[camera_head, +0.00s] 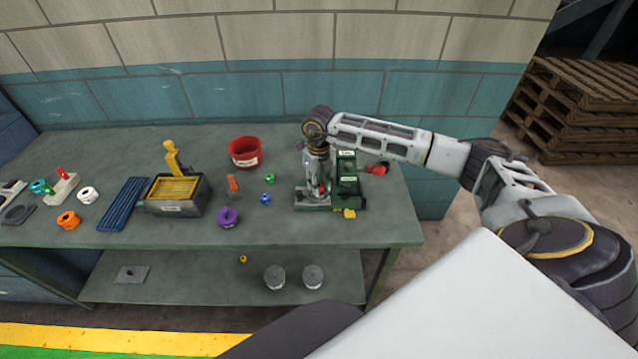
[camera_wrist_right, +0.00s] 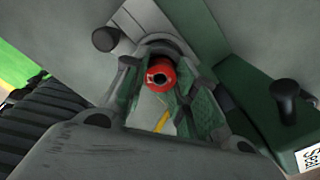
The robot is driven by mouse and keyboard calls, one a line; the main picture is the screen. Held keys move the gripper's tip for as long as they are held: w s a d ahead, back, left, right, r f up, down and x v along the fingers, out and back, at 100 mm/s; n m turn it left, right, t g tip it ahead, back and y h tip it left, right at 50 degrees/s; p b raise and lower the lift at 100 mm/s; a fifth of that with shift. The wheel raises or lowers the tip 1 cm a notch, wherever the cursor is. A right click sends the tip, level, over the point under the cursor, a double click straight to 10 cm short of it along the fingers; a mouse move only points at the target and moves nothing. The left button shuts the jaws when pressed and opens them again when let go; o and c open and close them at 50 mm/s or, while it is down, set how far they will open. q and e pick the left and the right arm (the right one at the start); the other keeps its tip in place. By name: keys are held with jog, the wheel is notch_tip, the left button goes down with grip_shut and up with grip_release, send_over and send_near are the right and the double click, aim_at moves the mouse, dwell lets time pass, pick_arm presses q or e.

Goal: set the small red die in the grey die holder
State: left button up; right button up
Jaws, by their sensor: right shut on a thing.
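The small red die (camera_wrist_right: 160,75) is a short red cylinder with a dark hole in its end. My right gripper (camera_wrist_right: 158,92) is shut on it, with a finger on either side. In the head view the right gripper (camera_head: 317,186) points down over a small grey and green fixture near the right end of the bench, and the die is mostly hidden. The grey die holder (camera_wrist_right: 133,22) seems to be the light grey part just beyond the die in the wrist view; I cannot tell whether the die is seated in it. My left gripper is not in view.
A green box (camera_head: 347,180) with a white label stands just right of the gripper. A red-handled item (camera_head: 377,169) lies beyond it. A red bowl (camera_head: 244,152), purple ring (camera_head: 228,217), grey bin (camera_head: 176,208) and blue ribbed tray (camera_head: 124,204) are to the left.

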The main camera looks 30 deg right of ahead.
aim_at(319, 185)
jog(key=shift+s+f, duration=0.15)
jog(key=shift+f, duration=0.25)
jog(key=o, duration=1.1)
jog(key=shift+f, duration=0.1)
jog(key=shift+r+p, duration=0.35)
jog(key=shift+r, duration=0.55)
notch_tip(319, 185, up, 12)
jog(key=b, duration=0.1)
jog(key=shift+f+b, duration=0.15)
jog(key=shift+b, duration=0.15)
jog(key=shift+a, duration=0.1)
